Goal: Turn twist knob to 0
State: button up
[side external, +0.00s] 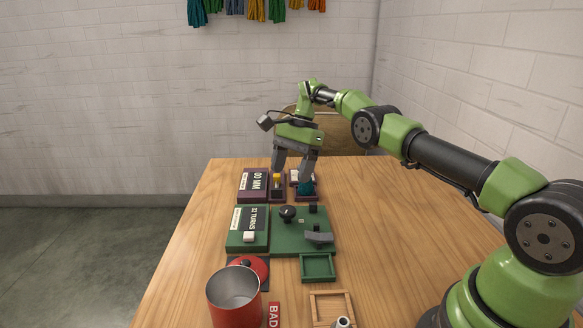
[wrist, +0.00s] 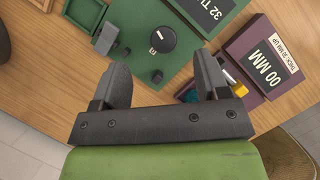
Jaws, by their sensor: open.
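A round black knob (side external: 287,213) with a white pointer line stands on the green panel (side external: 310,243) in the middle of the table. In the wrist view the knob (wrist: 163,39) shows beyond my fingertips, with a small white mark beside it. The mark is too small to read. My gripper (side external: 291,174) is open, pointing down over the purple units at the far end of the table. Its two fingers (wrist: 160,64) are apart in the wrist view, with no knob between them. The green display box (side external: 249,228) reads "32 TURNS".
A purple box (side external: 253,185) reads "00 MM". Small black posts and a grey lever (side external: 318,236) stand on the green panel. A green tray (side external: 318,267), a red pot (side external: 234,297) and a wooden tray (side external: 331,309) are nearer.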

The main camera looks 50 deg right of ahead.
aim_at(288, 209)
jog(key=f+m+t, duration=0.1)
jog(key=f+m, duration=0.2)
jog(key=a+f+m+t, duration=0.1)
jog(key=f+m, duration=0.2)
jog(key=f+m+t+h, duration=0.1)
jog(key=f+m, duration=0.2)
jog(key=shift+s+a+f, duration=0.15)
jog(key=shift+f, duration=0.25)
dwell(0.5)
jog(key=c, duration=0.9)
